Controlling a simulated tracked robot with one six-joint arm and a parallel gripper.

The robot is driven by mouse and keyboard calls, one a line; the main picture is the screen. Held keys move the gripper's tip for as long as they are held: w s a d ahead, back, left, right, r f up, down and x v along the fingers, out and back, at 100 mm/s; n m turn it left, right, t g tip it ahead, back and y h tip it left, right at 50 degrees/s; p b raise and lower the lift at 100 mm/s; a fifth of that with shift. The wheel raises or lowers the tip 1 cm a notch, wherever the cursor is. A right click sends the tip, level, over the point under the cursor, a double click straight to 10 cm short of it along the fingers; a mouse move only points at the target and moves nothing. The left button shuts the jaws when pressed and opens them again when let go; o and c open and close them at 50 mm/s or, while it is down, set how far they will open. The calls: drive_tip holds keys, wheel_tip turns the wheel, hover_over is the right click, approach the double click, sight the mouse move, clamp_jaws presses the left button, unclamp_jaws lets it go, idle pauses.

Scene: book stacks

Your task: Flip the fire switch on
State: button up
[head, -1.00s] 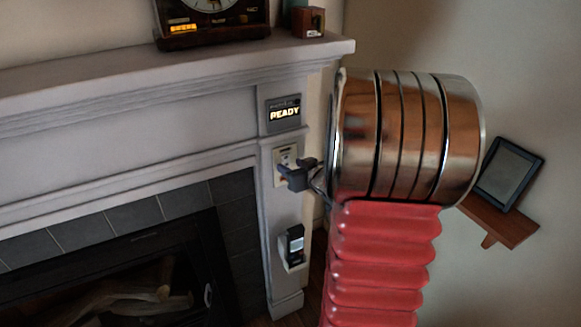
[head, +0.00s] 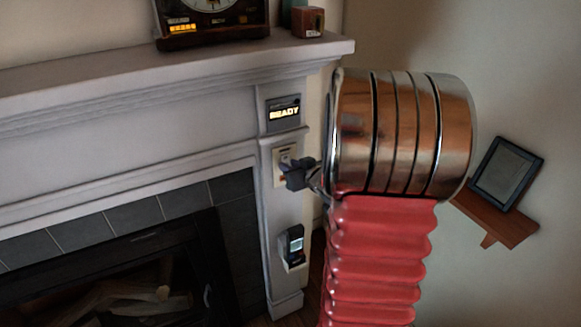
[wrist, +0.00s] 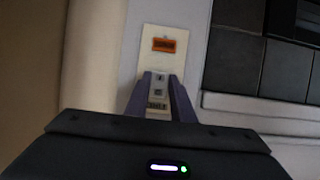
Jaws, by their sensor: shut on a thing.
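The fire switch's pale wall plate (head: 280,174) is on the fireplace's right pillar, below a lit READY display (head: 284,113). In the wrist view the plate (wrist: 150,35) carries an orange label at one end and small dark marks at the other. My gripper (head: 291,165) is at the plate in the head view and covers part of it. In the wrist view my gripper's two dark fingers (wrist: 160,84) stand on either side of the plate's lower part, shut on the switch. The switch lever is largely hidden, and its position cannot be told.
A dark device (head: 291,246) is mounted on the pillar below the switch. The mantel (head: 180,65) juts out above, with a clock (head: 212,18) and a small wooden box (head: 308,21) on it. A wooden wall shelf (head: 497,219) holding a tablet-like frame (head: 506,174) is at the right.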

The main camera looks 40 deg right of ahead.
drive_tip(key=shift+a+f+t, duration=0.1)
drive_tip(key=shift+f+t, duration=0.05)
drive_tip(key=shift+t, duration=0.15)
clamp_jaws()
drive_tip(key=shift+f+t, duration=0.35)
drive_tip(key=shift+t, duration=0.85)
drive_tip(key=o, duration=1)
unclamp_jaws()
drive_tip(key=shift+h, duration=0.4)
drive_tip(key=shift+s+r, duration=0.1)
